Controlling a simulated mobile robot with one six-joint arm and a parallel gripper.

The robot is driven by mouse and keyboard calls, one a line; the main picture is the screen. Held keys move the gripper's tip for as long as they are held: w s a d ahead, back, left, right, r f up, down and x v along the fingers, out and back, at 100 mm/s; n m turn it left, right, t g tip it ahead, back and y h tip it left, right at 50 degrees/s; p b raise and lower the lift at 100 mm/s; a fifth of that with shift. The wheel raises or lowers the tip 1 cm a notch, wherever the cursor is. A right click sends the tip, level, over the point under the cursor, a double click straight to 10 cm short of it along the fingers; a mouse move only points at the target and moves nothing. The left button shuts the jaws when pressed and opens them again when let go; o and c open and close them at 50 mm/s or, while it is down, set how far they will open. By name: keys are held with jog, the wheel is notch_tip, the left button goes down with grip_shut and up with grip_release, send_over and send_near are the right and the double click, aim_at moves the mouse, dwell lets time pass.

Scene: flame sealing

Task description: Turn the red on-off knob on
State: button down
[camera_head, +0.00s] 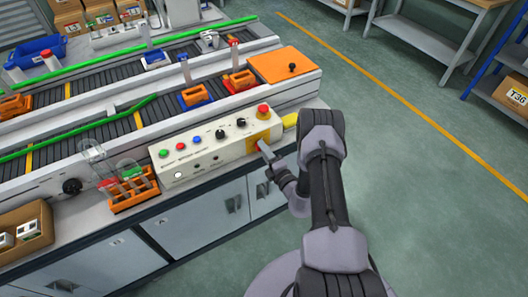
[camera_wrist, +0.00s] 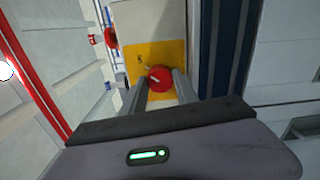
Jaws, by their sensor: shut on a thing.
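The red on-off knob (camera_wrist: 160,77) sits on a yellow plate (camera_wrist: 143,55) in the wrist view. A small pale mark shows on its face. My gripper (camera_wrist: 163,85) has one finger on each side of the knob and is shut on it. In the head view my gripper (camera_head: 263,147) reaches the right end of the control panel's front (camera_head: 215,168), where a yellow patch shows. The knob is mostly hidden there by the fingers.
A red mushroom button (camera_head: 263,111) stands on the panel's top just above my gripper. Black knobs (camera_head: 220,134) and coloured buttons (camera_head: 181,146) lie to its left. An orange rack with glass tubes (camera_head: 134,192) stands further left. The floor (camera_head: 420,170) at right is clear.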

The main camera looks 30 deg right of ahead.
jog(key=shift+f+m, duration=0.1)
jog(key=shift+m, duration=0.5)
jog(key=c, duration=0.9)
grip_release()
jog(key=shift+c, duration=0.2)
jog(key=shift+s, duration=0.15)
jog(key=s+p, duration=0.3)
jog(key=s, duration=1.4)
jog(key=shift+d+p, duration=0.25)
jog(key=shift+p, duration=0.15)
jog(key=shift+s, duration=0.1)
